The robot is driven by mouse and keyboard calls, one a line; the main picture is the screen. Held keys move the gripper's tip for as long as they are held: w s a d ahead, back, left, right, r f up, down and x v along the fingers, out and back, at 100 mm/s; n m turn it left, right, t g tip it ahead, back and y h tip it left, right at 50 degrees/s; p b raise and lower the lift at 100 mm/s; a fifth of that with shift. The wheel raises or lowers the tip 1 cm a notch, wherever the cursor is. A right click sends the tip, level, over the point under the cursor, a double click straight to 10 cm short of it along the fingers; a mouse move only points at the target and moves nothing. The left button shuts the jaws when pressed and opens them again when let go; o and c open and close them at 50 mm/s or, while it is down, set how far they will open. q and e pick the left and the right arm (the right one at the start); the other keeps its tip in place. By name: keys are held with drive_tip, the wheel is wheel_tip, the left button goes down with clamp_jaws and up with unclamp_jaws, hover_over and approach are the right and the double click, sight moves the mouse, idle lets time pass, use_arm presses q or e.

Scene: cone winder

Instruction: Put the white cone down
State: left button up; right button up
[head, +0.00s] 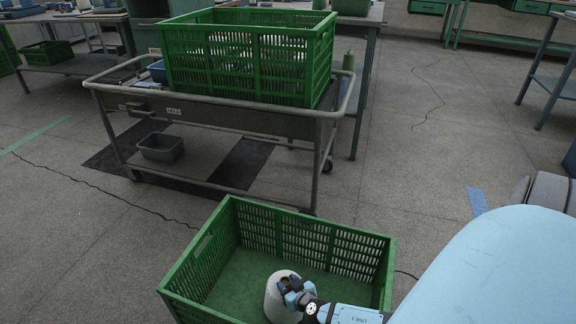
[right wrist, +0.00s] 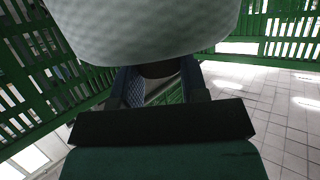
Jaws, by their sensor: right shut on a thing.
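The white cone (head: 277,297) is inside the green crate (head: 334,228) on the floor in the head view. My right gripper (head: 293,287) reaches in from the right and is shut on the cone at its upper side. In the right wrist view the white cone (right wrist: 150,30) fills the top of the picture, with the gripper's fingers (right wrist: 158,85) at its dark core. I cannot tell whether the cone touches the crate floor. My left gripper is not in view.
A grey cart (head: 220,118) carries another green crate (head: 250,60) behind the floor crate. A small grey bin (head: 160,147) is beneath the cart. Work tables stand at the back. The floor to the right of the cart is open.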

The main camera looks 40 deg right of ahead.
drive_tip(key=o, duration=1)
drive_tip(key=shift+s+r, duration=0.15)
use_arm(q)
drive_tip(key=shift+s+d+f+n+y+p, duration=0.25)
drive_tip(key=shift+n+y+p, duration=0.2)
drive_tip(key=shift+p, duration=0.25)
use_arm(e)
drive_tip(key=v, duration=0.7)
drive_tip(key=shift+r, duration=0.1)
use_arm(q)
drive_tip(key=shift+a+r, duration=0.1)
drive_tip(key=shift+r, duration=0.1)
